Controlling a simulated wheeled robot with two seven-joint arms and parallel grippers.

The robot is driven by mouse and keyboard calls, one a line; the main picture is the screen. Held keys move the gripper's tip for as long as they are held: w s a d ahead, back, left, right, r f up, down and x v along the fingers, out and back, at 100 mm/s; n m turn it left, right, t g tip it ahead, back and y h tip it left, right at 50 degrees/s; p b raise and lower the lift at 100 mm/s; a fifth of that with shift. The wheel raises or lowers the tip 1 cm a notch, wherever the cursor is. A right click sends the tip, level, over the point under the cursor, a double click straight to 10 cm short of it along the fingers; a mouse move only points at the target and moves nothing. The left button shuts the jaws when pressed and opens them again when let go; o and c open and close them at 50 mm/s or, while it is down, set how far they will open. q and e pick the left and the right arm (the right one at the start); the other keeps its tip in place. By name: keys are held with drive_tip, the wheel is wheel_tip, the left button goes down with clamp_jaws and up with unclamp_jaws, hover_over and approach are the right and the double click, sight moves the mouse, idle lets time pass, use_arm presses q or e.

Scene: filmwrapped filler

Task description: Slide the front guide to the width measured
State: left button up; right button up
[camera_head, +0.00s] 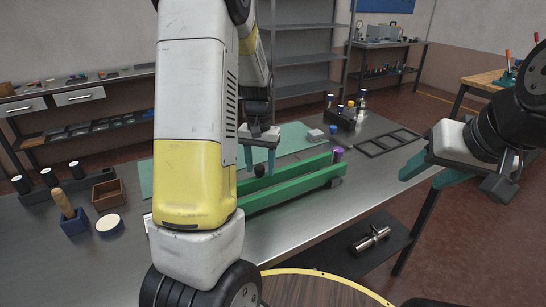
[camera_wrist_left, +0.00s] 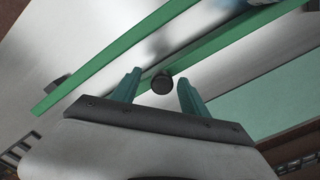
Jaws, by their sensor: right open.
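Two long green guide rails lie side by side on the metal bench. The front rail (camera_head: 290,192) is nearer me; the rear rail (camera_head: 300,168) is behind it. A round black knob (camera_head: 260,171) stands by the rear rail. My left gripper (camera_head: 259,163) is above it, fingers pointing down. In the left wrist view the open fingers (camera_wrist_left: 159,88) appear on either side of the knob (camera_wrist_left: 162,84), with gaps at both sides. The front rail (camera_wrist_left: 115,55) is farther off there, with a dark block at its edge. My right gripper (camera_head: 428,172) is open and empty, off the bench's right side.
A purple-topped piece (camera_head: 337,154) stands at the rails' right end. A green mat (camera_head: 292,138) lies behind the rails. A blue holder (camera_head: 75,222), white-topped disc (camera_head: 108,223) and wooden box (camera_head: 107,194) are at left.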

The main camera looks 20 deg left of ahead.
use_arm(q)
drive_tip(key=shift+r, duration=3.9)
drive_tip(key=shift+r, duration=0.1)
drive_tip(key=s+d+r+t+h, duration=0.1)
drive_tip(key=s+d+r+t, duration=0.2)
drive_tip(key=s, duration=0.7)
drive_tip(key=s+d+r+t+h, duration=0.1)
drive_tip(key=s+d+r+t, duration=0.2)
drive_tip(key=s, duration=0.7)
wheel_tip(320, 180, up, 5)
drive_tip(key=shift+s+d+f+m, duration=0.2)
drive_tip(key=shift+d+m, duration=0.1)
drive_tip(key=shift+d, duration=0.95)
use_arm(e)
drive_tip(key=shift+o, duration=0.3)
